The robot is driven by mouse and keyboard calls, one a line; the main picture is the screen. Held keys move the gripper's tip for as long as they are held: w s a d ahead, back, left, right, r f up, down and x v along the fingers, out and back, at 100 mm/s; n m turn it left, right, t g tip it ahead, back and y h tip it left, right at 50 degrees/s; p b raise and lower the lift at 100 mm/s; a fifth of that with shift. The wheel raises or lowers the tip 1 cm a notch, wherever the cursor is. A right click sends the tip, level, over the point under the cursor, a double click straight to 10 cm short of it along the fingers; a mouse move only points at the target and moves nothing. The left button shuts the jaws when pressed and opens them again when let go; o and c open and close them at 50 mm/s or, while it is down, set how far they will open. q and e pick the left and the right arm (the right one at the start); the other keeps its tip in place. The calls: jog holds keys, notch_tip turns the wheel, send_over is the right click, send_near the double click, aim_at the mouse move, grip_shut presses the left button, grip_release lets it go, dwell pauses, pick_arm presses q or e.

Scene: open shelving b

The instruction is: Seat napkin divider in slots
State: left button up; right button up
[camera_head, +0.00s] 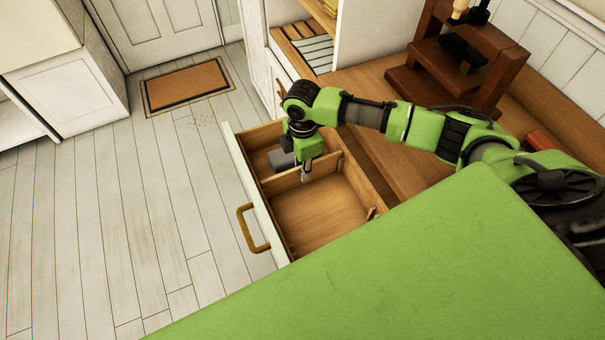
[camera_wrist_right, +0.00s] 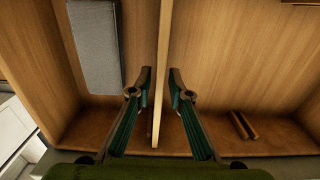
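The open wooden drawer (camera_head: 237,173) has a pale front and a brass handle. The napkin divider (camera_head: 291,179), a thin upright wooden board, stands across the drawer, splitting it into a small far compartment and a larger near one. My right gripper (camera_head: 306,179) points down over it. In the right wrist view, the divider (camera_wrist_right: 161,50) runs between the two fingertips (camera_wrist_right: 160,85), with a narrow gap on each side, so the gripper looks open around it. I cannot tell whether the divider's ends sit in slots. My left gripper is out of view.
A grey block (camera_head: 281,159) lies in the far compartment. A pair of small wooden guides (camera_wrist_right: 243,125) is on the near compartment's wall. The near compartment is otherwise empty. A wooden counter (camera_head: 376,75) with a dark stepped stand (camera_head: 440,92) is behind my right arm.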

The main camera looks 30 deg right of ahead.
grip_shut()
